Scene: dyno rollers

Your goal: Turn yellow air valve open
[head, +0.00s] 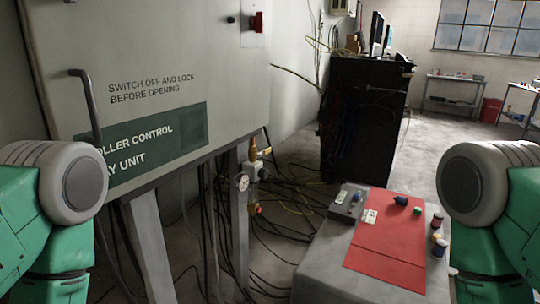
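A small yellow-brass air valve (254,151) sits on the pipe fittings at the lower right corner of the grey control cabinet (180,45). A short yellow part sticks out to its right; the valve is too small to tell its handle position. A round white gauge (242,182) is just below and left of it. A red and yellow fitting (255,209) is lower on the same post. Green and grey links of my arms show at the left and right edges. Neither gripper is in view, and nothing of mine touches the valve.
A grey bench (323,252) with a red mat (388,240) and small items stands at front right. Black cables (290,195) lie on the floor between bench and cabinet. A dark rack (361,125) stands behind. A red bin (490,110) is far right. Open floor lies at the back right.

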